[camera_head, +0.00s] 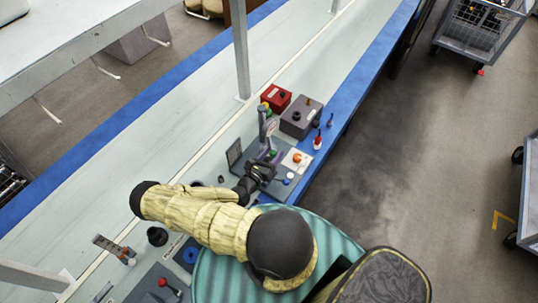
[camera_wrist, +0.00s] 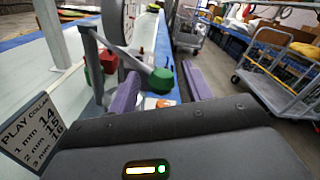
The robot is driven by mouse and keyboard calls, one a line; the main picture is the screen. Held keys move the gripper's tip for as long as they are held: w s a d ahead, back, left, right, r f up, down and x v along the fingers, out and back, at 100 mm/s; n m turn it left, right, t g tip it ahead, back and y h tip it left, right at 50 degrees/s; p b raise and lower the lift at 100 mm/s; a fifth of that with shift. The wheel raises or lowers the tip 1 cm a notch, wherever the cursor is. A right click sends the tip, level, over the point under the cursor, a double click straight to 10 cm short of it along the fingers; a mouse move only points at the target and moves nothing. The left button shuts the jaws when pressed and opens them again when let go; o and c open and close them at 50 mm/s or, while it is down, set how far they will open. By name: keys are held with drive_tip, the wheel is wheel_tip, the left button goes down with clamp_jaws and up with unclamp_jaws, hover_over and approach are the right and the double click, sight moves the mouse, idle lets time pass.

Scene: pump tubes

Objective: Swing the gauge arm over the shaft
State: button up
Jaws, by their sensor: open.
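The gauge arm (camera_wrist: 125,52) is a grey bar ending in a green knob (camera_wrist: 162,80); a large round dial (camera_wrist: 113,20) stands by it. In the head view the gauge stand (camera_head: 263,122) rises from a grey plate on the bench, and the green knob is a small spot near my gripper. My gripper (camera_head: 268,155) reaches in from the near side. Its two purple fingers are apart in the wrist view (camera_wrist: 160,88), with the green knob between and ahead of them. I cannot tell whether they touch it. I cannot clearly make out the shaft.
A placard (camera_wrist: 32,128) headed PLAY stands left of my gripper. Behind the stand are a red box (camera_head: 276,98) and a grey box (camera_head: 301,117). A red-and-white bottle (camera_head: 317,140) stands near the blue bench edge. Carts (camera_head: 480,25) stand on the floor at right.

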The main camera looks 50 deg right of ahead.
drive_tip(key=shift+s+d, duration=0.3)
drive_tip(key=shift+d, duration=0.5)
drive_tip(key=shift+w+a+r, duration=0.1)
drive_tip(key=shift+w+a, duration=0.1)
drive_tip(key=shift+w, duration=0.05)
drive_tip(key=shift+a, duration=0.1)
drive_tip(key=shift+a, duration=0.6)
drive_tip(key=s+a+b, duration=0.1)
drive_tip(key=a, duration=0.4)
drive_tip(key=s+a+b, duration=0.1)
drive_tip(key=a+b, duration=0.1)
drive_tip(key=a, duration=0.3)
drive_tip(key=s+a+b, duration=0.1)
drive_tip(key=a+b, duration=0.1)
drive_tip(key=a, duration=0.4)
drive_tip(key=shift+s+f, duration=0.2)
drive_tip(key=shift+f, duration=0.05)
